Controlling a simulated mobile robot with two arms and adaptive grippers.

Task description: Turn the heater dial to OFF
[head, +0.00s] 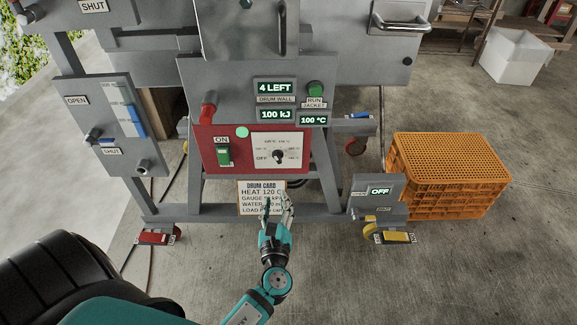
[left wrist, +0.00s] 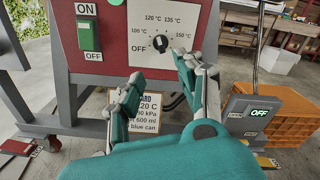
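The heater dial (head: 278,156) is a black knob on a white plate on the red panel, with OFF at its left and temperature marks around it. In the left wrist view the dial (left wrist: 160,43) shows clearly; its pointer appears to face up, not toward OFF, though the exact mark is hard to read. My left gripper (head: 279,204) is below and in front of the dial, apart from it. In the left wrist view its fingers (left wrist: 157,78) are spread with nothing between them. My right gripper is not in view.
The drum card (head: 261,197) hangs below the panel. A grey box reading OFF (head: 378,192) and orange crates (head: 445,175) stand at the right.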

